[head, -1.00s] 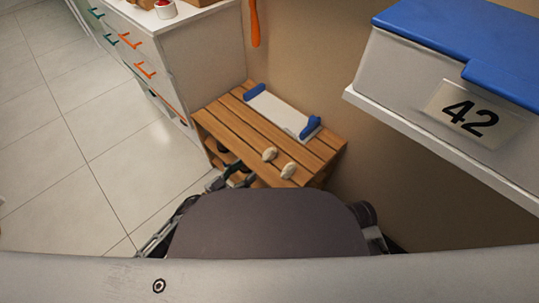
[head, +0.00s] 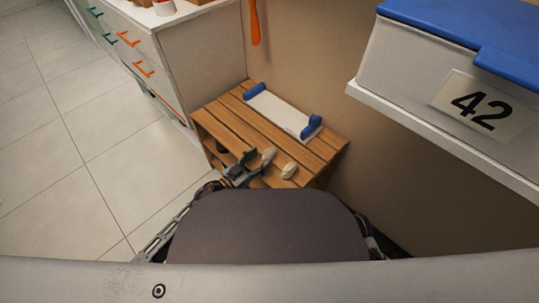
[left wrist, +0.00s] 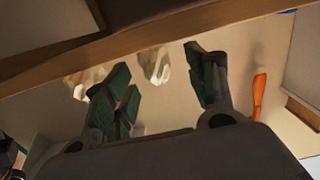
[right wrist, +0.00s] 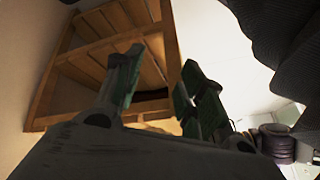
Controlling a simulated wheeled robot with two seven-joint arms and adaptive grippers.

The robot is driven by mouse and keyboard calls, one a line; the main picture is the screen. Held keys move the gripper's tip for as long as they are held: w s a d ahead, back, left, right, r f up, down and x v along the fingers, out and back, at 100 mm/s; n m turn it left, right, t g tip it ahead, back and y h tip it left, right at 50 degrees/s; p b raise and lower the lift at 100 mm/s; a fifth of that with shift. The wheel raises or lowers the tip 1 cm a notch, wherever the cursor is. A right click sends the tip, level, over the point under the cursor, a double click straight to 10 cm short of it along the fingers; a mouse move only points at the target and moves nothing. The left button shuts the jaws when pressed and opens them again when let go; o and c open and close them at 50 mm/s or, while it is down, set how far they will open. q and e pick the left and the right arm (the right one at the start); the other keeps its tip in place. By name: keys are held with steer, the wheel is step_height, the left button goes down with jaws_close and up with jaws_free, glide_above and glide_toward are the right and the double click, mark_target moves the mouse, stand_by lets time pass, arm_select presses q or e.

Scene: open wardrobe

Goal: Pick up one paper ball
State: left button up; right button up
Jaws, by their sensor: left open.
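Two small cream paper balls lie near the front edge of the wooden slatted bench (head: 225,118): the left paper ball (head: 268,156) and the right paper ball (head: 289,171). My left gripper (head: 252,167) is open at the bench's front edge, just left of the left ball in the head view. In the left wrist view one ball (left wrist: 155,66) shows in the gap between the open fingers, and the other ball (left wrist: 84,82) is partly behind the left finger. My right gripper (right wrist: 162,62) is open and empty, facing the bench's slatted side; it is hidden in the head view.
A white tray with blue ends (head: 282,112) sits at the back of the bench. A white drawer unit (head: 195,55) stands to the left, and a shelf with a blue-lidded box (head: 410,70) juts in on the right. The tiled floor (head: 90,150) at left is clear.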

mark_target(269, 153)
steer(key=shift+s, duration=0.15)
arm_select(q)
steer(key=shift+w+d+b, duration=0.35)
steer(key=shift+d, duration=0.1)
steer(key=shift+b+x, duration=0.55)
steer(key=shift+x, duration=1.5)
arm_select(e)
steer(key=shift+m+t+y, duration=0.3)
steer(key=shift+t, duration=0.2)
steer(key=shift+w+a+f, duration=0.1)
steer(key=shift+a+f, duration=0.05)
steer(key=shift+f, duration=0.55)
steer(key=shift+w+a+f, duration=0.1)
steer(key=shift+a+f, duration=0.05)
steer(key=shift+f, duration=0.55)
steer(key=shift+w+a+f, duration=0.1)
steer(key=shift+a+f, duration=0.05)
steer(key=shift+f, duration=0.55)
arm_select(q)
steer(key=shift+s+d, duration=0.1)
steer(key=shift+s, duration=0.05)
steer(key=c, duration=0.8)
